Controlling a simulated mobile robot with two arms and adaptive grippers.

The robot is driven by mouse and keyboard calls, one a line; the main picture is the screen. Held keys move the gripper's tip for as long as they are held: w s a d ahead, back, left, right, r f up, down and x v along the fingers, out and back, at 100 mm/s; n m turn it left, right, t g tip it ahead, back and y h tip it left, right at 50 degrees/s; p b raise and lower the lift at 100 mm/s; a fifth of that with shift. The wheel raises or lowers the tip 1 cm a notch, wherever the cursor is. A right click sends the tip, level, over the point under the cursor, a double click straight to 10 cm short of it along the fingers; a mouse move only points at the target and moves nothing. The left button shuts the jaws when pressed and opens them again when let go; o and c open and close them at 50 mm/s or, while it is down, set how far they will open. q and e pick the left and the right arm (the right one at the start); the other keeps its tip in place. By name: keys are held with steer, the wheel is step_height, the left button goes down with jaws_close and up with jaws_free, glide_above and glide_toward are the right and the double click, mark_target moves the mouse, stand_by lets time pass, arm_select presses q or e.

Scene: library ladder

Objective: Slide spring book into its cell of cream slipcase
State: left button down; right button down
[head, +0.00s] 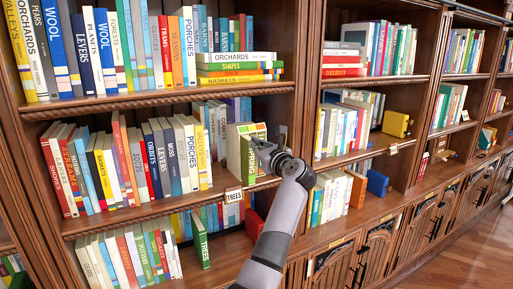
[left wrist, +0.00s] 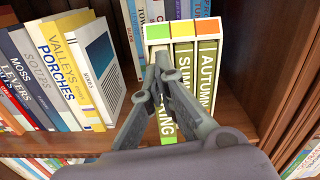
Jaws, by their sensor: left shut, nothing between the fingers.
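The cream slipcase (head: 233,152) stands upright on the middle shelf, right of a row of books. In the left wrist view, its top carries green, yellow-orange and orange squares over three cells. The summer book (left wrist: 183,62) and autumn book (left wrist: 207,75) stand in the middle and right cells. The green-spined spring book (left wrist: 167,128) is at the left cell and seems to stick out toward me; how deep it sits is hidden. My left gripper (left wrist: 161,62) is shut and empty, its fingertips in front of the spring book's spine, partly covering it. Contact is unclear. My right gripper is not in view.
Several books (left wrist: 75,65) stand left of the slipcase. A wooden upright (left wrist: 290,80) stands close on its right. A red block (head: 254,225) lies on the lower shelf.

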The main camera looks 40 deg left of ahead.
arm_select(q)
steer(key=shift+b+x, duration=0.8)
steer(key=shift+x, duration=1.65)
stand_by(0.4)
steer(key=shift+b+v, duration=0.3)
steer(key=shift+v, duration=0.65)
steer(key=d, duration=0.1)
glide_toward(249, 138)
steer(key=v, duration=0.3)
steer(key=f+v, duration=0.1)
steer(key=v, duration=0.1)
steer(key=shift+s+a, duration=0.1)
